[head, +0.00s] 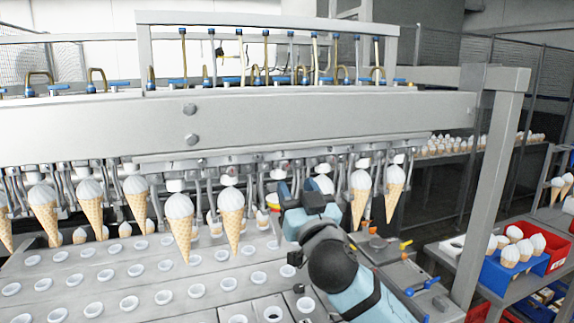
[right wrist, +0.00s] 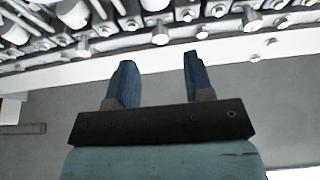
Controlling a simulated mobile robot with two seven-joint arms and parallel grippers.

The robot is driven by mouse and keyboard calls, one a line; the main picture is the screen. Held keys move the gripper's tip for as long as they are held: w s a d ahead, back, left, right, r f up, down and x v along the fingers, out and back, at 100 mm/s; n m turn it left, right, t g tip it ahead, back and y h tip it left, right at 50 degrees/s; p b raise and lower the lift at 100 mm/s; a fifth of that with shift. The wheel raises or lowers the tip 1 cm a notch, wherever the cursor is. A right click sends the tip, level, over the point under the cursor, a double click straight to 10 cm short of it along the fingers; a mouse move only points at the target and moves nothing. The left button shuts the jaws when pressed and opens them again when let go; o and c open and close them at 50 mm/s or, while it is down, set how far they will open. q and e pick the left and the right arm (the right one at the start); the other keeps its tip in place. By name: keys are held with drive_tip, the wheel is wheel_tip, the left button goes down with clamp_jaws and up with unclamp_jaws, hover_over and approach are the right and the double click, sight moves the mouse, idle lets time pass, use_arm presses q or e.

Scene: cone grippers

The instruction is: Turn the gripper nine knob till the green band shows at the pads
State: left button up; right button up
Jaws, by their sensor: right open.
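A row of cone grippers hangs under a long grey beam (head: 240,120). Several hold white-topped cones, such as one cone (head: 230,215) left of my right gripper and another (head: 360,190) to its right. My right gripper (head: 284,192) is raised to the row, between these cones. In the right wrist view, its two blue fingers (right wrist: 157,58) stand apart with nothing between them, pointing at a row of pale round metal parts (right wrist: 160,36). I cannot tell which is gripper nine's knob. No green band can be made out. My left gripper is not in view.
A grey plate with rows of holes (head: 110,285) lies below the cones. Small orange and yellow handles (head: 405,245) stand right of my arm. A blue crate of cones (head: 510,275) and a red crate (head: 555,245) stand at right. A grey post (head: 490,190) rises before them.

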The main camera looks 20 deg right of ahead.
sight(286, 168)
drive_tip(key=p+x, duration=0.1)
drive_tip(key=x, duration=0.4)
drive_tip(key=shift+w+r, duration=0.1)
drive_tip(key=shift+w, duration=0.2)
clamp_jaws()
